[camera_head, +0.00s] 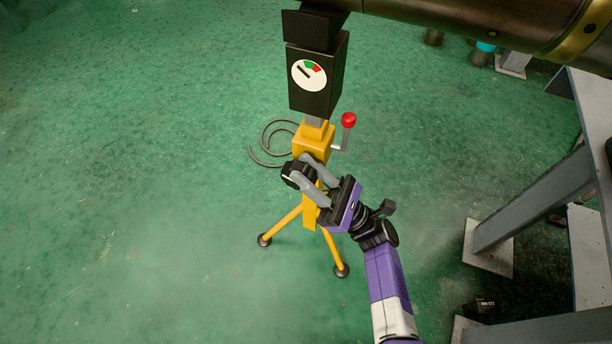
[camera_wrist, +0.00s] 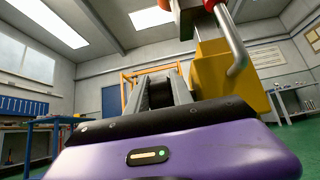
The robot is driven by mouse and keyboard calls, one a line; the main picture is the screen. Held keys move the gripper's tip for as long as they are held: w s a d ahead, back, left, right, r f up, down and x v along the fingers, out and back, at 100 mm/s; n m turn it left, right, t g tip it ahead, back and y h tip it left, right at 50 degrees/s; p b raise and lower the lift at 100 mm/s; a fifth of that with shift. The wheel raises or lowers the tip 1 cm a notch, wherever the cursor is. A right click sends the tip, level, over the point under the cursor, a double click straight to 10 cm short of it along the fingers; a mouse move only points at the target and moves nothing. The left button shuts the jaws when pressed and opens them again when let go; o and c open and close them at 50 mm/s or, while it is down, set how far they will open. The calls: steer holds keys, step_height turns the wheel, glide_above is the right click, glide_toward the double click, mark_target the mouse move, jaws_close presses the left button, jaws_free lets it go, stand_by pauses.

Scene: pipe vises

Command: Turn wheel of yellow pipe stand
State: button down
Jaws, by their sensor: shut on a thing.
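The yellow pipe stand (camera_head: 314,144) stands on tripod legs in the head view, with a black gauge box (camera_head: 317,80) on top. A red-knobbed crank (camera_head: 348,121) sticks out at its right. The stand's yellow body also shows at the right of the wrist view (camera_wrist: 228,76). The black wheel (camera_head: 301,168) is at the front of the yellow body, partly hidden by my fingers. My gripper (camera_head: 300,169) comes from the lower right and is shut on the wheel. In the wrist view, my fingers (camera_wrist: 161,88) point away with a dark part between them.
A large pipe (camera_head: 470,22) passes above the stand at the top. Grey metal legs and a bench frame (camera_head: 535,200) stand at the right. A cable (camera_head: 268,140) lies coiled behind the stand. The green floor at left is clear.

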steer(key=shift+d+f+y, duration=0.1)
steer(key=shift+y, duration=0.2)
steer(key=c, duration=1.4)
jaws_free()
steer(key=v, duration=0.7)
steer(key=shift+d+f+b, duration=0.25)
steer(key=shift+b, duration=0.2)
steer(key=shift+s+f, duration=0.1)
steer(key=shift+s, duration=0.05)
